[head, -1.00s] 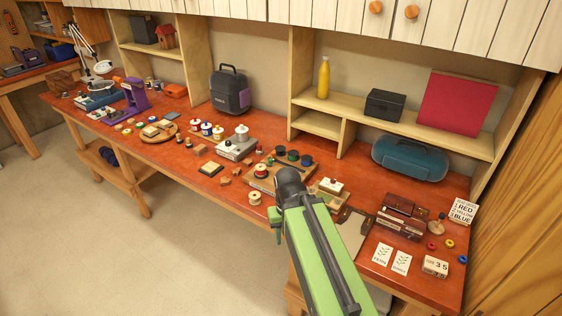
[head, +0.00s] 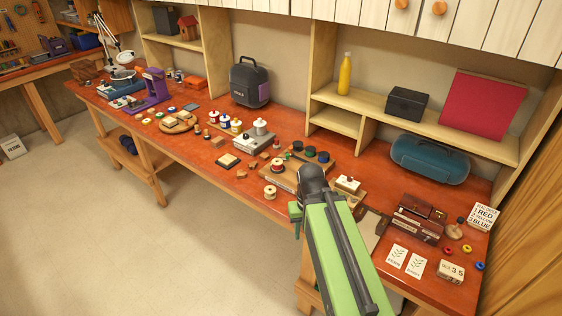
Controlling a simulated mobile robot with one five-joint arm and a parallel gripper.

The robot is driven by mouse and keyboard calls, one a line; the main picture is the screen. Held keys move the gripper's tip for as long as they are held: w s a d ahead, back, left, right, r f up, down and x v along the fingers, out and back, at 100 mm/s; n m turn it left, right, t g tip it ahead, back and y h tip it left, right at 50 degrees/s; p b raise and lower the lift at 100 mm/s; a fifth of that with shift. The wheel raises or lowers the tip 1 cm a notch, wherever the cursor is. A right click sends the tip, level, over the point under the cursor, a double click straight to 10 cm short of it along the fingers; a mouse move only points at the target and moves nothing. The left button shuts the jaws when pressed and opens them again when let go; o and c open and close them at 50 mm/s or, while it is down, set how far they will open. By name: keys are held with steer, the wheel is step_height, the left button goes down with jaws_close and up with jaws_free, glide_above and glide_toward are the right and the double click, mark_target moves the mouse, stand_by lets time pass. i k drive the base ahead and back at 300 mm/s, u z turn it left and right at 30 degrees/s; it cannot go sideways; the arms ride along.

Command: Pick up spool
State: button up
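A small pale wooden spool (head: 270,192) stands near the front edge of the red-brown workbench, left of my arm. My green arm reaches in from the lower right. My gripper (head: 296,213) hangs at the bench's front edge, right of the pale spool and apart from it. Its fingers are small and mostly hidden by my arm, so its opening cannot be seen.
A wooden rack with dark round pieces (head: 316,155) and a grey device (head: 243,140) stand behind the pale spool. Small wooden blocks lie to its left. A brown case (head: 418,218) and cards (head: 397,256) are at right. Open floor lies in front.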

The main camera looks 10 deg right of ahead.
mark_target(276, 166)
steer(key=u, duration=1.25)
steer(key=i, duration=0.9)
steer(key=u, duration=0.7)
